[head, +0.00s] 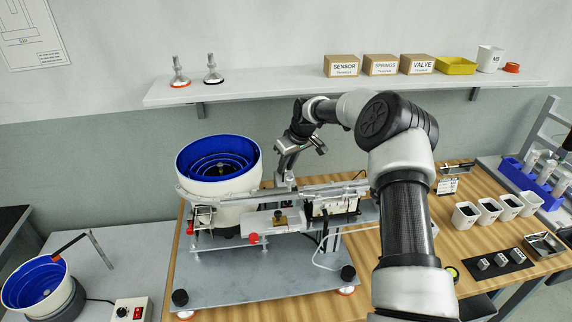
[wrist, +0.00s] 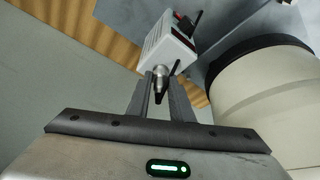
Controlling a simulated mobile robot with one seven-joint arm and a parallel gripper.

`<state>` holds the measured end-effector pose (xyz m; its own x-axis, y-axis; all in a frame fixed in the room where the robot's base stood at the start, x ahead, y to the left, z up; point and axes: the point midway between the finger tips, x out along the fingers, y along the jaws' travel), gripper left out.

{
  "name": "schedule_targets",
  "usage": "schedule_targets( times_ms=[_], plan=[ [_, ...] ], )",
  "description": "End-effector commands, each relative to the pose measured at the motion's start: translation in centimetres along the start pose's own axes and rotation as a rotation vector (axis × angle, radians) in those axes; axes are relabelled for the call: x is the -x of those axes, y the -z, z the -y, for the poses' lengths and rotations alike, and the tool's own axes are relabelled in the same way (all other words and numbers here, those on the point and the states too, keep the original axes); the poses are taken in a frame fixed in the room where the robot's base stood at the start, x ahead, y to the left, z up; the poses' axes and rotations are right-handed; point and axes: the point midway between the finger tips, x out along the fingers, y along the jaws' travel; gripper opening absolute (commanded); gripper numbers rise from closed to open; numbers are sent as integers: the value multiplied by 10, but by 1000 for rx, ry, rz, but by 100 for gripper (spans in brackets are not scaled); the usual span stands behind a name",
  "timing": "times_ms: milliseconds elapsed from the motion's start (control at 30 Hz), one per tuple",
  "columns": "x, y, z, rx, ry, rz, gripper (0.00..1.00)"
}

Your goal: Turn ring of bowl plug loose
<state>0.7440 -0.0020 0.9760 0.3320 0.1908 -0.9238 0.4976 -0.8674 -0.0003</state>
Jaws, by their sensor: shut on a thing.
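The bowl plug (wrist: 160,73) shows in the wrist view as a small silver round piece with a dark end, close against a white box (wrist: 166,43). My gripper (wrist: 161,84) is shut on the plug's ring, with one finger on either side of it. In the head view my gripper (head: 287,174) points down behind the rail, just right of the white bowl feeder (head: 226,214) with its blue inside. The plug and the white box are hidden there. The feeder's pale round side (wrist: 265,105) also shows at the right of the wrist view.
A linear rail (head: 335,190) runs in front of my gripper, above a grey base plate (head: 255,270). A wall shelf (head: 290,88) with boxes is behind. White cups (head: 487,209) stand to the right on the wooden table (head: 455,245). A second bowl (head: 38,285) stands at left.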

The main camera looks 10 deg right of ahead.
Motion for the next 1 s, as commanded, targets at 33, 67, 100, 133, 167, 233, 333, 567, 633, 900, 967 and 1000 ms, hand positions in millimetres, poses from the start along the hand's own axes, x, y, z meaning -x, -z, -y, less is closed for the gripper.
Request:
schedule_targets(
  times_ms=[33, 67, 100, 133, 167, 233, 333, 567, 633, 900, 967, 1000],
  plan=[
    [0, 0, 0, 0, 1, 0, 0],
    [0, 0, 0, -1, 0, 0, 0],
    [0, 0, 0, -1, 0, 0, 0],
    [0, 0, 0, -1, 0, 1, 0],
    [0, 0, 0, -1, 0, 1, 0],
    [0, 0, 0, -1, 0, 1, 26],
    [0, 0, 0, -2, 0, 0, 39],
    [0, 0, 0, -2, -1, 0, 39],
    [2, 0, 0, -2, -2, 0, 39],
    [42, 0, -1, -1, -4, -1, 39],
    [57, 1, -2, -2, -6, -2, 39],
    [68, 0, -1, -2, -6, -2, 39]
  ],
)
